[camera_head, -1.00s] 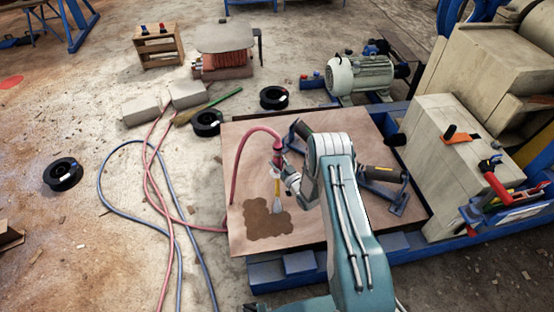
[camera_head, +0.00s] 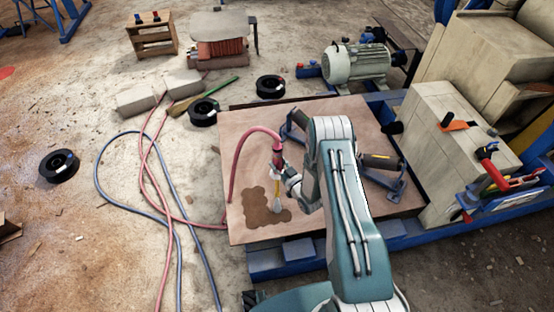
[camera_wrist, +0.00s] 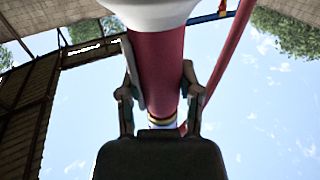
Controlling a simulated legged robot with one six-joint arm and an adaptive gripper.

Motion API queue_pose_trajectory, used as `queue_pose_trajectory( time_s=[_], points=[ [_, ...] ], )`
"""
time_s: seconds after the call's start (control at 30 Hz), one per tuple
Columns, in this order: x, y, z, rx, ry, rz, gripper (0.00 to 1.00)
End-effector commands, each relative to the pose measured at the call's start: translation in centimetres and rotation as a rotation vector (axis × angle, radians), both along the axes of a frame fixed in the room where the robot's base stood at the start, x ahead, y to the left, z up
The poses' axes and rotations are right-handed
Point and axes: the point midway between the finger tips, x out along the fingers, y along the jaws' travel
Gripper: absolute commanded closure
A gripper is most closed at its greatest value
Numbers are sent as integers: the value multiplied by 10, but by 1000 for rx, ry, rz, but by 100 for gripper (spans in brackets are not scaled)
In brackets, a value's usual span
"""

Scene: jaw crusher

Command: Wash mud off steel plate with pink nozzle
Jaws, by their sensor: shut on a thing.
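The steel plate (camera_head: 350,116) is a broad brownish flat sheet at the centre of the head view. A dark brown mud patch (camera_head: 257,209) with a scalloped outline lies on its near left part. My gripper (camera_head: 281,171) is shut around the pink nozzle (camera_head: 277,157) and holds it upright over the plate. The nozzle's yellow lower part and a pale tip or spray point down at the right part of the mud; I cannot tell which. In the wrist view, both fingers of my gripper (camera_wrist: 159,88) press on the sides of the pink nozzle (camera_wrist: 158,62).
A pink hose (camera_head: 234,165) arches from the nozzle to the floor at left, beside a blue hose (camera_head: 98,177). Clamp-like tools (camera_head: 384,184) lie on the plate's right part. The crusher body (camera_head: 438,145) and motor (camera_head: 355,64) stand right and behind. Open floor lies left.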

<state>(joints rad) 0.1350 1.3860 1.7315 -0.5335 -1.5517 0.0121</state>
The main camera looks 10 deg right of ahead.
Motion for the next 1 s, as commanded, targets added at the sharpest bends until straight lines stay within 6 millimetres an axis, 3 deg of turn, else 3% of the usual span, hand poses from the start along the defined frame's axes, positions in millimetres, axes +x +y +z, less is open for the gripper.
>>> queue_pose_trajectory(
  time_s=[0.27, 1.0],
  points=[
    [-16, 0, 1, 0, 0, -1, 100],
    [-15, 46, 1, 0, -2, 0, 100]
  ],
)
